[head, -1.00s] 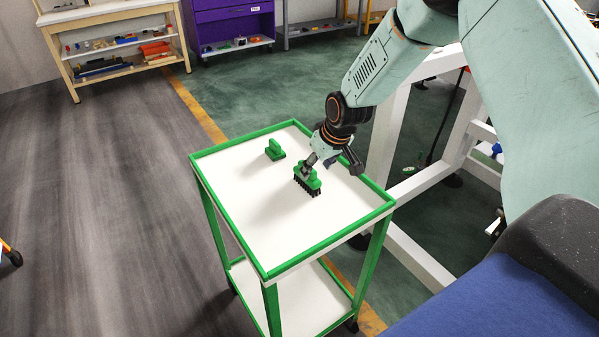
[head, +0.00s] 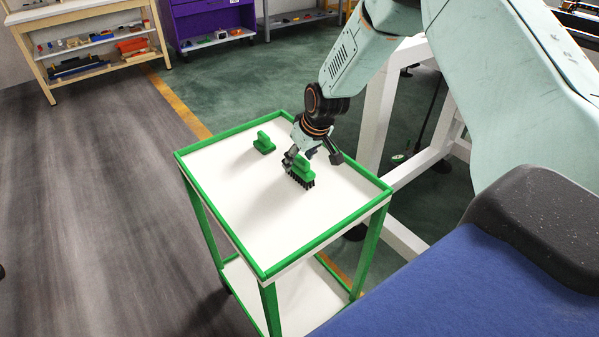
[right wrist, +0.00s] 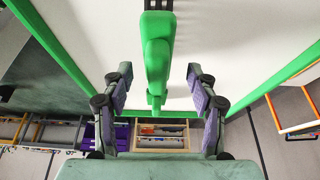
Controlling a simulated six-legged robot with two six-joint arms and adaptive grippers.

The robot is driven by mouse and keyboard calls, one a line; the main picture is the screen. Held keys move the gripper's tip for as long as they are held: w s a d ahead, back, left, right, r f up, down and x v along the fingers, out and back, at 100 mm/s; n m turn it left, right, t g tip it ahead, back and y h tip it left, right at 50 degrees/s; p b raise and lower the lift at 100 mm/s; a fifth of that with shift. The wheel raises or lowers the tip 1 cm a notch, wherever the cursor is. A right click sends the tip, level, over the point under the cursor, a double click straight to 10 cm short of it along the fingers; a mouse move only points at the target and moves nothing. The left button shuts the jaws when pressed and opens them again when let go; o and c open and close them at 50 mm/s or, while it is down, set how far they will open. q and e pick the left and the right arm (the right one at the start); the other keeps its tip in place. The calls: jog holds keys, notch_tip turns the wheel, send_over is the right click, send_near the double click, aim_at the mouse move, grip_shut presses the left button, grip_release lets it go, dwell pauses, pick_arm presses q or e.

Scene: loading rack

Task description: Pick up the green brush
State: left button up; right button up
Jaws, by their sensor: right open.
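A green brush (head: 304,169) with black bristles stands on the white top of a green-edged cart (head: 228,214). A second, smaller-looking green handled piece (head: 264,143) sits farther back and to the left on the same top. My right gripper (head: 300,157) is at the front brush, at handle height, coming from above and behind it. In the right wrist view my open right fingers (right wrist: 160,72) stand on both sides of a green handle (right wrist: 156,50), with a gap at each side. My left gripper is not in view.
The cart has a raised green rim and a lower shelf (head: 303,300). A white frame (head: 385,120) stands behind right of it. A wooden shelf unit (head: 88,45) and a purple cabinet (head: 208,20) are at the back. Floor to the left is clear.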

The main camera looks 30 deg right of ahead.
aim_at(296, 165)
jog(key=b+x, duration=0.1)
jog(key=x, duration=0.3)
jog(key=shift+w+d+f, duration=0.1)
jog(key=shift+f, duration=0.15)
jog(key=shift+w+d+f+b, duration=0.1)
jog(key=shift+b, duration=0.2)
jog(key=shift+s+r, duration=0.3)
jog(key=shift+r, duration=0.05)
jog(key=shift+c, duration=0.2)
jog(key=shift+w+f, duration=0.1)
jog(key=shift+w, duration=0.05)
jog(key=shift+c, duration=1.4)
jog(key=shift+w+f, duration=0.15)
jog(key=shift+f, duration=0.05)
jog(key=c, duration=0.3)
jog(key=shift+s+r, duration=0.2)
jog(key=shift+s, duration=0.05)
jog(key=c, duration=0.5)
grip_shut()
jog(key=shift+w, duration=0.15)
